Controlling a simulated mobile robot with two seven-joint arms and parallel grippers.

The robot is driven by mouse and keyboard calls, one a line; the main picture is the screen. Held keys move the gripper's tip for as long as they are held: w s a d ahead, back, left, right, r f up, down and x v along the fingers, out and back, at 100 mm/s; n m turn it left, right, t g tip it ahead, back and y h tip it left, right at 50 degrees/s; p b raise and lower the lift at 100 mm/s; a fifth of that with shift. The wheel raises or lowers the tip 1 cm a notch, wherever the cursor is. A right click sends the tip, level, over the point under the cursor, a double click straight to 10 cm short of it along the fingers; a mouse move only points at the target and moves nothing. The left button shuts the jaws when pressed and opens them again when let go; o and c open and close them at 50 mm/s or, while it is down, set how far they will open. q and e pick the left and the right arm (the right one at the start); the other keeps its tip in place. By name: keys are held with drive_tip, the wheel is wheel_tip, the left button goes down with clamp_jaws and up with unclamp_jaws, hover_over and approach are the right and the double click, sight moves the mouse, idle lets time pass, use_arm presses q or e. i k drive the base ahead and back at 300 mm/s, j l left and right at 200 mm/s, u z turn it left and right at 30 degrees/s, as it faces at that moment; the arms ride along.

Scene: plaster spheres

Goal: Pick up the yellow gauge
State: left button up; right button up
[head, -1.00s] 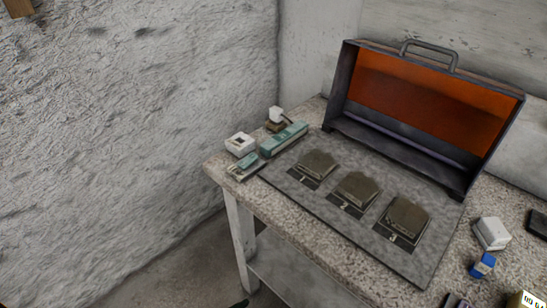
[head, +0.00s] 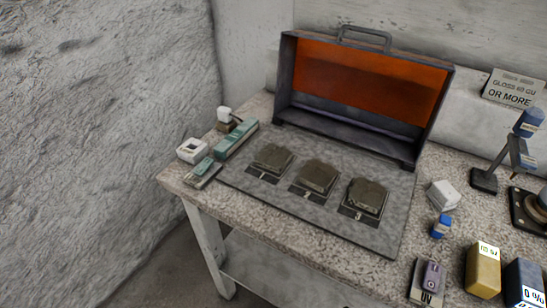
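A yellow block with a white label on top (head: 483,270) stands upright at the lower right of the head view, near the front of the speckled worktop. It looks like the yellow gauge; the label's print is too small to read surely. A dark blue block (head: 522,283) marked with a percent label stands close to its right, cut by the frame edge. Neither of my grippers shows in the head view.
A grey plate (head: 235,177) with three numbered dark blocks lies before an open orange-lined case (head: 372,88). A purple block on a tag (head: 431,277), a small blue block (head: 441,227), a white block (head: 443,195) and a black stand (head: 484,180) are nearby.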

sight(482, 278)
drive_tip(key=k+l+z, duration=0.1)
drive_tip(key=z, duration=1.4)
drive_tip(key=l, duration=0.3)
